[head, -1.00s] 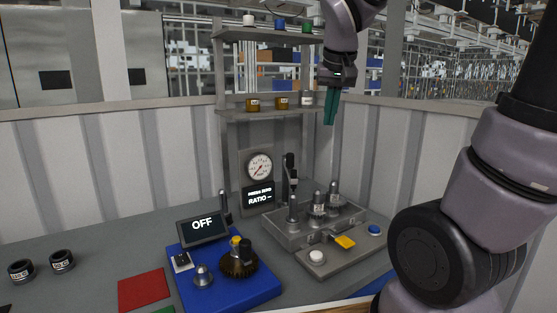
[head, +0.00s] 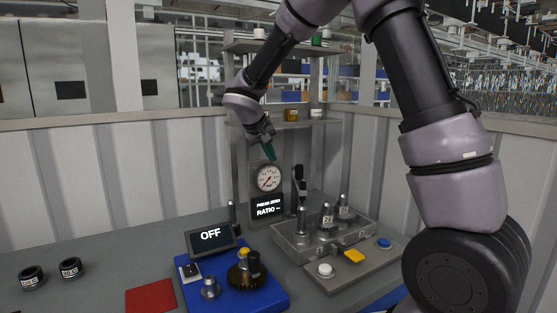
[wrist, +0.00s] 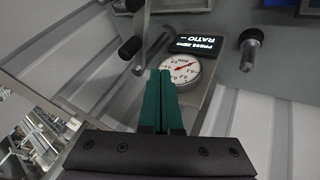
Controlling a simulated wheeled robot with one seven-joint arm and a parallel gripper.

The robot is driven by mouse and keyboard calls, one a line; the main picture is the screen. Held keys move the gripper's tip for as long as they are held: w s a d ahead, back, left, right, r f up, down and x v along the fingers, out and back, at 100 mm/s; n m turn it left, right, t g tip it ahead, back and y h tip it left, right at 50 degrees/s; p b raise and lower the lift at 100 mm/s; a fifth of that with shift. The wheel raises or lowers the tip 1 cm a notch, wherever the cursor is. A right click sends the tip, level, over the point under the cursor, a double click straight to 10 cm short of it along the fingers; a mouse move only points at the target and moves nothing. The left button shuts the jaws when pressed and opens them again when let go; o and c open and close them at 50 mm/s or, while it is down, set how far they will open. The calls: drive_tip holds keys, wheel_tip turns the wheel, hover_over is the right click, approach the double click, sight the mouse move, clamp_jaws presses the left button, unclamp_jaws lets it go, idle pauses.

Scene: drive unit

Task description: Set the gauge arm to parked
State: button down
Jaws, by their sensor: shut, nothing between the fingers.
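The round white dial gauge (head: 268,178) stands above a black display (head: 267,207) reading "PRESS ZERO" and "RATIO --". A black-handled upright lever (head: 300,187), apparently the gauge arm, stands just right of the dial. In the wrist view a grey bar with a black knob (wrist: 131,47) lies left of the dial (wrist: 181,69). My gripper (head: 271,155) has teal fingers, shut and empty, pointing down just above the dial. In the wrist view the fingertips (wrist: 161,74) overlap the dial's lower left edge; contact cannot be told.
A grey fixture (head: 330,240) with several metal posts stands to the right, with white, yellow and blue buttons in front. A blue base (head: 235,295) carries a gear and a screen (head: 211,236) reading "OFF". Shelves with small jars rise behind my gripper.

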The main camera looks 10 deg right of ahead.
sight(298, 177)
drive_tip(key=w+d+f, duration=0.5)
drive_tip(key=d+f, duration=0.1)
drive_tip(key=d, duration=0.1)
drive_tip(key=shift+f, duration=0.3)
